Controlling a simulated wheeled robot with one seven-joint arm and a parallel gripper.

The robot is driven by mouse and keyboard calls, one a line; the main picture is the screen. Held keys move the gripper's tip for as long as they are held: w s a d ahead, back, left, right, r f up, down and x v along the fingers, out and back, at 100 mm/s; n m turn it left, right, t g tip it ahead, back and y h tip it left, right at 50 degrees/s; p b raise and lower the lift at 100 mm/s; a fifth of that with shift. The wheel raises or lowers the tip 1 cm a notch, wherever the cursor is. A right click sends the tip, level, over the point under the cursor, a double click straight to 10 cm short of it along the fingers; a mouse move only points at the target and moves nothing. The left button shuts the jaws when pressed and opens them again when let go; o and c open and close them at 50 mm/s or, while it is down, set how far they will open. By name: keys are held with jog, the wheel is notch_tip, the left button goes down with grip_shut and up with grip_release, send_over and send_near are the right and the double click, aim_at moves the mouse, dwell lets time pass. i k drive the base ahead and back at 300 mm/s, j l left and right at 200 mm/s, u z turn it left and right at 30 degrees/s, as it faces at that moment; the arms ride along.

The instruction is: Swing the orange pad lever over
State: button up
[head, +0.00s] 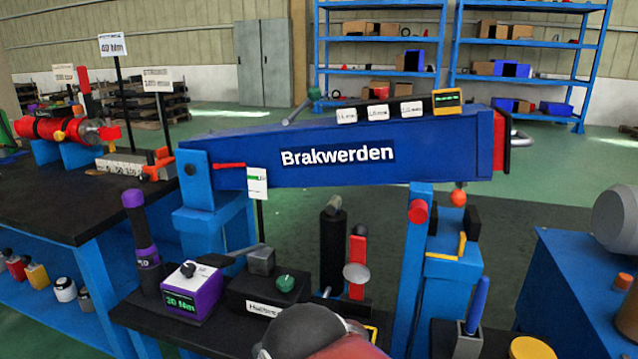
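An orange ball knob (458,197) shows at the right end of the blue crane boom (340,155), just below the boom's underside. It sits above dark pads (470,222) on a blue post, and is the only orange lever-like part there. Its stem is small and mostly hard to make out, so its swing position is unclear. A red round knob (418,211) is close to its left on a blue upright. My gripper's fingers do not show. Nothing is seen touching the orange knob.
A grey and red rounded shape (310,335) blocks the bottom middle. A blue table (565,290) stands at right.

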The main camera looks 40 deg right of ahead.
aim_at(457, 198)
jog(key=l+z, duration=0.15)
jog(key=z, duration=1.6)
jog(key=k+l, duration=0.55)
jog(key=i+j, duration=0.35)
jog(key=j, duration=0.15)
